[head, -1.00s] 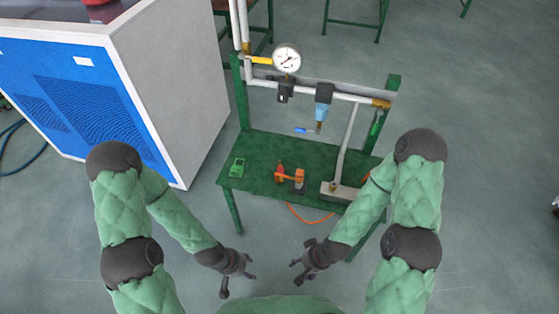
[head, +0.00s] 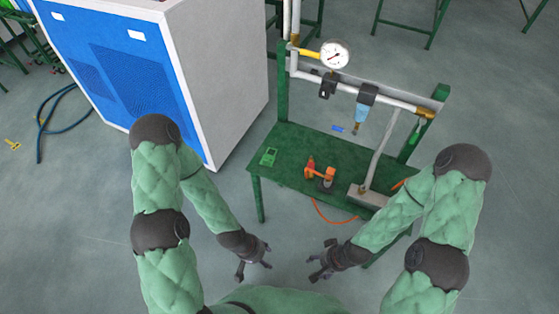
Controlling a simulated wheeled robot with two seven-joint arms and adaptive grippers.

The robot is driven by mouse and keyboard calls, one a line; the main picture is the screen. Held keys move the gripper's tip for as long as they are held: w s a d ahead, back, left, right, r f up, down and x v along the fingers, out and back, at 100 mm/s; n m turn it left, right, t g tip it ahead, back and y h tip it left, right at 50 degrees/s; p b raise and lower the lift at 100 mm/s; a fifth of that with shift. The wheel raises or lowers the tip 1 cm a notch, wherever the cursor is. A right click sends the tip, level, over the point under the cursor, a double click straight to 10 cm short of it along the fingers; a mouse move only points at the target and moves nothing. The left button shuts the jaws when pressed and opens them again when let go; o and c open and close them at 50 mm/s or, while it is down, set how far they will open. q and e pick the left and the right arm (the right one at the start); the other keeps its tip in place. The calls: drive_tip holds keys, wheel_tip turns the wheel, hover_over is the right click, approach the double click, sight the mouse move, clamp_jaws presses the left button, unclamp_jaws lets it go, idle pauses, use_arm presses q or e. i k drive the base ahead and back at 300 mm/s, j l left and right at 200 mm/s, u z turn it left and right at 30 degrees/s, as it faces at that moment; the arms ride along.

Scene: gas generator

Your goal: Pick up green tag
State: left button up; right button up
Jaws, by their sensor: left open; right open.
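A small green tag-like piece (head: 268,157) with a pale marking lies at the left end of the green table (head: 290,146) in the head view. Another small green item (head: 416,131) hangs at the right post of the pipe frame; its details are too small to tell. My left gripper (head: 256,271) is open and empty, in front of and below the table's left part.
An orange-and-black device (head: 320,174) stands mid-table. Pipes with a pressure gauge (head: 335,54) and a blue filter (head: 363,105) rise behind it. A large blue-and-white cabinet (head: 220,80) stands left. A blue hose (head: 65,127) lies on the floor. Floor before the table is clear.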

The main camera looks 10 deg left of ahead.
sight(269, 155)
drive_tip(key=i+j, duration=0.2)
drive_tip(key=j, duration=0.2)
drive_tip(key=i+j, duration=0.2)
drive_tip(key=j, duration=0.2)
drive_tip(key=i+j+z, duration=0.1)
drive_tip(key=j+z, duration=0.15)
drive_tip(key=z, duration=0.15)
drive_tip(key=j+z, duration=0.25)
drive_tip(key=z, duration=0.15)
drive_tip(key=i+j+z, duration=0.1)
drive_tip(key=j+z, duration=0.15)
drive_tip(key=z, duration=0.6)
